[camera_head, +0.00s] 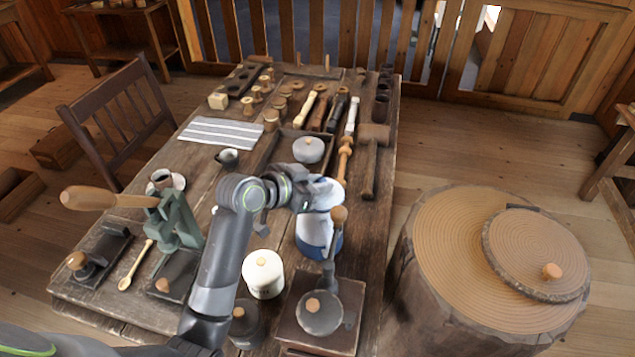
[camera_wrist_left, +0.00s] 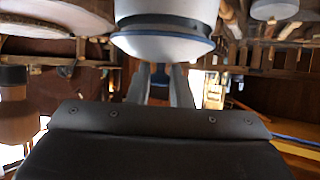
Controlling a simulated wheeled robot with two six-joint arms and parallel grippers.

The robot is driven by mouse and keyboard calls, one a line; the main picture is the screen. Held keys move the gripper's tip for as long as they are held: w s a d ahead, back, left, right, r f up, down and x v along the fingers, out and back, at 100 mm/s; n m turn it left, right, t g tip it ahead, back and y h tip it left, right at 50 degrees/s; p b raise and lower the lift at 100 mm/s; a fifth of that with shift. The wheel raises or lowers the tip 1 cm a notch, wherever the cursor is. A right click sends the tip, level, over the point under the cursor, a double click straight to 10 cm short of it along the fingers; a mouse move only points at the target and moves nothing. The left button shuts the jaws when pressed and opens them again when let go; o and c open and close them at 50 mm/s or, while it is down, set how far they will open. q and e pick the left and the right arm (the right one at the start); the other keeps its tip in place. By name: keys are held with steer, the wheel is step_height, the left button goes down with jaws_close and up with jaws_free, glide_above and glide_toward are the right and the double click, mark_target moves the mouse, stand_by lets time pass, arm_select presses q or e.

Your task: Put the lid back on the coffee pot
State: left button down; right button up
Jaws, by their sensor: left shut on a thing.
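The coffee pot (camera_head: 313,232), white with a blue lower part, stands on the table, partly behind the grinder's crank. It also shows in the left wrist view (camera_wrist_left: 166,8), where the picture looks upside down. My left gripper (camera_head: 306,193) is shut on the pale, blue-rimmed lid (camera_head: 327,191), close above the pot's mouth. In the left wrist view the fingers (camera_wrist_left: 162,76) meet the domed side of the lid (camera_wrist_left: 164,50); the grip point itself is hidden. I cannot tell whether the lid touches the pot. My right gripper is not in view.
The grinder (camera_head: 320,314) stands just in front of the pot. A cream jar (camera_head: 263,276) is at its front left. A grey-lidded vessel (camera_head: 308,150) sits behind it in a tray. A mallet (camera_head: 371,155) lies at the right edge. A stump (camera_head: 450,260) stands right of the table.

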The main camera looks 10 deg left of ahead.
arm_select(q)
steer(key=shift+f, duration=0.25)
steer(key=c, duration=1.2)
jaws_free()
steer(key=shift+c, duration=0.2)
steer(key=v, duration=1.7)
steer(key=shift+a+r, duration=0.15)
steer(key=shift+a, duration=0.05)
steer(key=shift+s, duration=0.1)
